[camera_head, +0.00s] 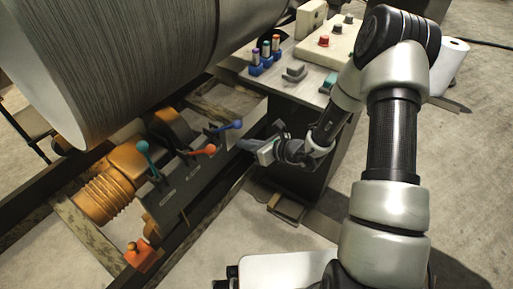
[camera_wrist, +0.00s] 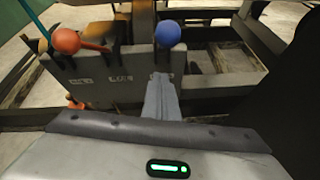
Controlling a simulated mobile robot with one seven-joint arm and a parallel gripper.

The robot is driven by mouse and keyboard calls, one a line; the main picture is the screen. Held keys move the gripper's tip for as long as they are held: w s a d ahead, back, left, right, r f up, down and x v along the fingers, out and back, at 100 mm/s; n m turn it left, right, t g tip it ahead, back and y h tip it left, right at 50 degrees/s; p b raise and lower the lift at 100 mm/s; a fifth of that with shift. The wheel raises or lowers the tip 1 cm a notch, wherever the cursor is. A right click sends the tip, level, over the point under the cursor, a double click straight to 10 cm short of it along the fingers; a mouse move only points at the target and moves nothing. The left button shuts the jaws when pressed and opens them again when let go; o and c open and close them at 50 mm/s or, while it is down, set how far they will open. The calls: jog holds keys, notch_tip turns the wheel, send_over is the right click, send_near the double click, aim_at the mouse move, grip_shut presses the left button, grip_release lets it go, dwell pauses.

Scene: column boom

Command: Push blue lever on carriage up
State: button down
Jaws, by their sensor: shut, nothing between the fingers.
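The blue lever (camera_head: 231,126) has a round blue knob and sits at the right end of the grey carriage (camera_head: 183,193). In the wrist view its knob (camera_wrist: 168,33) stands just beyond my fingertips. My gripper (camera_head: 243,144) is shut and empty, to the right of the blue knob and a little lower in the head view. In the wrist view the closed fingers (camera_wrist: 161,82) point at the carriage face below the knob. I cannot tell whether they touch the lever. An orange-red lever (camera_head: 205,150) and a teal lever (camera_head: 143,148) stand to its left.
A large ribbed drum (camera_head: 125,60) fills the upper left. An orange motor with bellows (camera_head: 105,188) is left of the carriage. A table (camera_head: 290,75) with coloured markers (camera_head: 265,50) and a red-button box (camera_head: 330,42) stands behind my arm. Dark frame rails surround the carriage.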

aim_at(225, 128)
jog(key=w+a+r, duration=0.2)
jog(key=shift+w+r, duration=0.25)
jog(key=shift+r, duration=0.15)
jog(key=shift+r, duration=0.15)
